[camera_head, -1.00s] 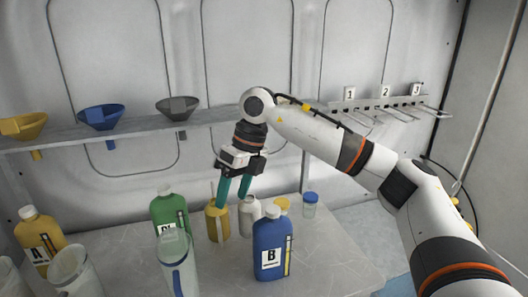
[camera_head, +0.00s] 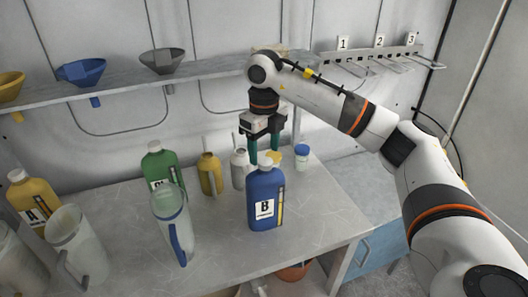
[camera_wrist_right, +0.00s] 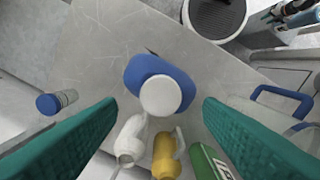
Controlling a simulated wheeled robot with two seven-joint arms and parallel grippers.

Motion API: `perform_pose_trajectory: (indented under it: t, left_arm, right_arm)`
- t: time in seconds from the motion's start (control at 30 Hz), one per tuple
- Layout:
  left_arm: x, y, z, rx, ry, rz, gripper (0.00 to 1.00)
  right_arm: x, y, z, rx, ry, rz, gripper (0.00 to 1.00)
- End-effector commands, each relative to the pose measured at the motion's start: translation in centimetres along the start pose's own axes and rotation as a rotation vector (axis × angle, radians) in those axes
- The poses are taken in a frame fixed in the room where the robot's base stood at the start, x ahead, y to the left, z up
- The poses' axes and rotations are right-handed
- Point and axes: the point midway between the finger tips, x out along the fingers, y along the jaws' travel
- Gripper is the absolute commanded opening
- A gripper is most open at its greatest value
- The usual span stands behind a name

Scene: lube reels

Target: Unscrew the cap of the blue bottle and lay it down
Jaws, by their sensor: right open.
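The blue bottle (camera_head: 264,205), labelled B, stands upright near the right front of the table. In the right wrist view its blue body (camera_wrist_right: 137,72) lies under a round white cap (camera_wrist_right: 161,96), which is still on its top. My right gripper (camera_head: 264,152) points down just above the bottle's top. In the wrist view its two green fingers (camera_wrist_right: 160,103) are open, one on each side of the cap, with gaps to it. Part of the bottle's top is hidden behind the fingers in the head view. My left gripper is not in view.
Behind stand a yellow can (camera_head: 209,174), a white can (camera_head: 240,172), a blue-lidded jar (camera_head: 302,157) and a green bottle (camera_head: 163,172). Clear jugs (camera_head: 172,225) and yellow bottle A (camera_head: 34,200) stand left. The table (camera_head: 320,215) right of the blue bottle is bare.

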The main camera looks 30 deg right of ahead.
Motion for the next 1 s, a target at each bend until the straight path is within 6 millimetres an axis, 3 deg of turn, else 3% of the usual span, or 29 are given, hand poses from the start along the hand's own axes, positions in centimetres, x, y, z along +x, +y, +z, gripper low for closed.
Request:
perform_pose_trajectory:
  t: [0.2,0.53,0.83,1.0]
  left_arm:
    - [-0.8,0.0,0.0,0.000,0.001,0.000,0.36]
    - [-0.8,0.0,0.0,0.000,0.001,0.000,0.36]
    - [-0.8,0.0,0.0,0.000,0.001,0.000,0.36]
    - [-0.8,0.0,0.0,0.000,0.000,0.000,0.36]
  right_arm:
    - [2.0,0.0,0.0,0.000,-0.001,0.000,0.61]
    - [2.4,0.0,0.0,-0.001,0.000,0.000,0.61]
    - [2.4,0.0,0.0,-0.001,0.000,0.000,0.13]
    - [2.4,0.0,0.0,-0.008,0.001,0.000,0.13]
